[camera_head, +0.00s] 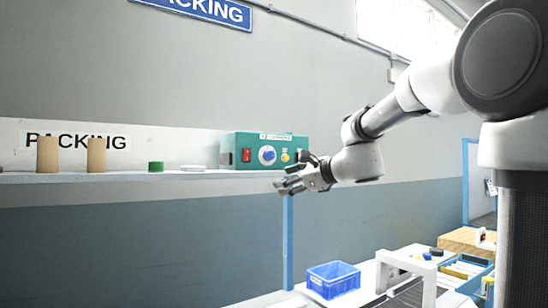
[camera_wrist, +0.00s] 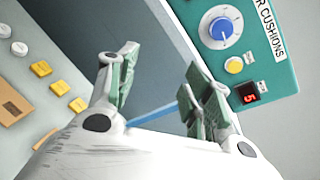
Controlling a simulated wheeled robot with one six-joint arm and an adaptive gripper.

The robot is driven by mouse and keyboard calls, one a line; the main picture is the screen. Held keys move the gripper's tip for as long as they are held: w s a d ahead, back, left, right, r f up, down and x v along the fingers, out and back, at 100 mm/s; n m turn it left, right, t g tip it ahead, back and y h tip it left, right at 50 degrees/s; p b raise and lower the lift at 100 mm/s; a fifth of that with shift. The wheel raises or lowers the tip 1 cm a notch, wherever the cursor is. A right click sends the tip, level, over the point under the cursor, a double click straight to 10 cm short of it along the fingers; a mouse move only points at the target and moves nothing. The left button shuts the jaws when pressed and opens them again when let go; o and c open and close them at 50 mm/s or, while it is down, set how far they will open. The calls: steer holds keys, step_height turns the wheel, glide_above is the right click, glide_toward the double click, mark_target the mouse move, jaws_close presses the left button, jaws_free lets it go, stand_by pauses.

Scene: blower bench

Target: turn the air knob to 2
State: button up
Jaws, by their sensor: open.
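The blue air knob (camera_head: 267,155) sits on a white dial on the front of a teal machine (camera_head: 230,145) on the shelf. In the wrist view the knob (camera_wrist: 221,28) is at the upper right, with a pale pointer mark; I cannot read its number. Beside it are a yellow button (camera_wrist: 234,65) and a small red display (camera_wrist: 249,93) that seems to show 5. My gripper (camera_head: 282,185) is open and empty, in front of and below the machine, apart from the knob. Its green-padded fingers (camera_wrist: 162,65) show in the wrist view.
The shelf (camera_head: 120,177) also bears two tan cylinders (camera_head: 72,155), a green piece (camera_head: 156,166) and a white lid-like disc (camera_head: 193,168). Below stand a blue crate (camera_head: 332,288) and a white frame (camera_head: 408,262). A blue post (camera_head: 288,245) runs down from the shelf.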

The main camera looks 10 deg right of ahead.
mark_target(271, 156)
step_height(271, 156, up, 8)
steer(key=w+m+t, duration=0.2)
steer(key=m+t, duration=0.1)
steer(key=m, duration=0.5)
steer(key=shift+m+h, duration=0.5)
steer(key=shift+m, duration=0.4)
steer(key=x, duration=0.8)
steer(key=shift+w+d+f, duration=0.2)
steer(key=shift+d+f, duration=0.05)
steer(key=shift+d, duration=0.05)
steer(key=c, duration=1)
steer(key=shift+c, duration=0.2)
